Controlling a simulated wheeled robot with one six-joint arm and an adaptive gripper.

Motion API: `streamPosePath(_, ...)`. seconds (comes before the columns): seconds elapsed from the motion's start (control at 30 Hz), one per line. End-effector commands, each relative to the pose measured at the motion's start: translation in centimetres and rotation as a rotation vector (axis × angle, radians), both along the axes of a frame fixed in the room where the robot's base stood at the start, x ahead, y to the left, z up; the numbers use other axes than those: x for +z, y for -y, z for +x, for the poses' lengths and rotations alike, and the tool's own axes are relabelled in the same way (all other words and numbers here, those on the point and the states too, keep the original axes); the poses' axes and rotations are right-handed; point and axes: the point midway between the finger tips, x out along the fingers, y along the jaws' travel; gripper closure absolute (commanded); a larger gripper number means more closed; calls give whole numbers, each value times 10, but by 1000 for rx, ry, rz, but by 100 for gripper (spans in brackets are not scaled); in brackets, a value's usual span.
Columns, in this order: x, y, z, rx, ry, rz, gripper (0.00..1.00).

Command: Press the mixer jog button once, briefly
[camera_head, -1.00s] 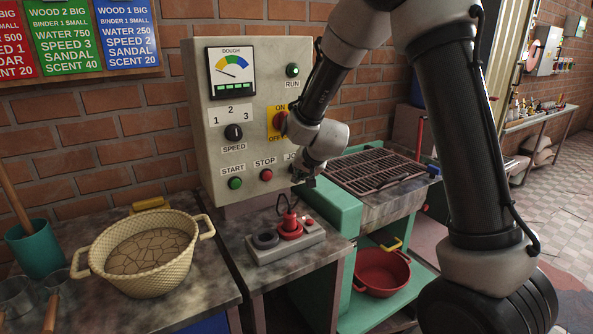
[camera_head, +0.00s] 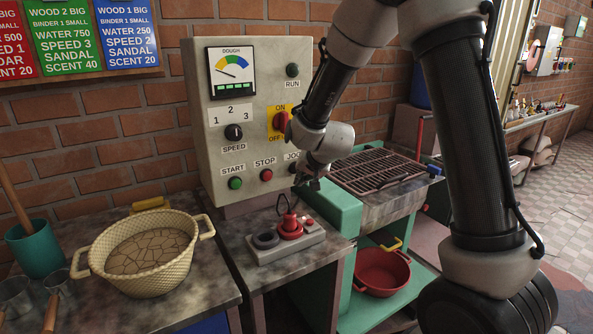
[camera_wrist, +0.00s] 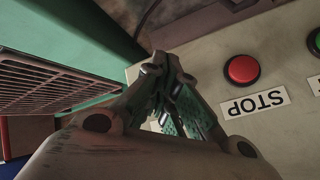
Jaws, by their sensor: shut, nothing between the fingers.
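The grey control panel (camera_head: 215,130) stands against the brick wall. My gripper (camera_head: 308,184) is shut and empty, just in front of the panel's lower right corner. In the wrist view my closed fingertips (camera_wrist: 166,75) are near the panel face, left of the red STOP button (camera_wrist: 242,70); no jog button can be made out there. I cannot tell whether the fingertips touch anything. The RUN lamp (camera_head: 292,70) is dark green.
The green START button (camera_head: 235,183) and speed knob (camera_head: 233,132) are on the panel, with the red ON/OFF switch (camera_head: 281,122) close to my wrist.

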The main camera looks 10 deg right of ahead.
Motion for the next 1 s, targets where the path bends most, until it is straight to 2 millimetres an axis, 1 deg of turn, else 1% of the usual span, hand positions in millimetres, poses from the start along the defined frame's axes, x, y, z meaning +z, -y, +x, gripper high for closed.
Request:
streamPosePath(0.17,0,0,0,0,0,0,100)
streamPosePath(0.27,0,1,-4,1,-1,-1,100)
streamPosePath(0.6,0,12,-36,1,0,-1,100)
streamPosePath(0.73,0,15,-45,1,-1,-1,100)
streamPosePath(1.0,0,15,-48,0,0,0,100)
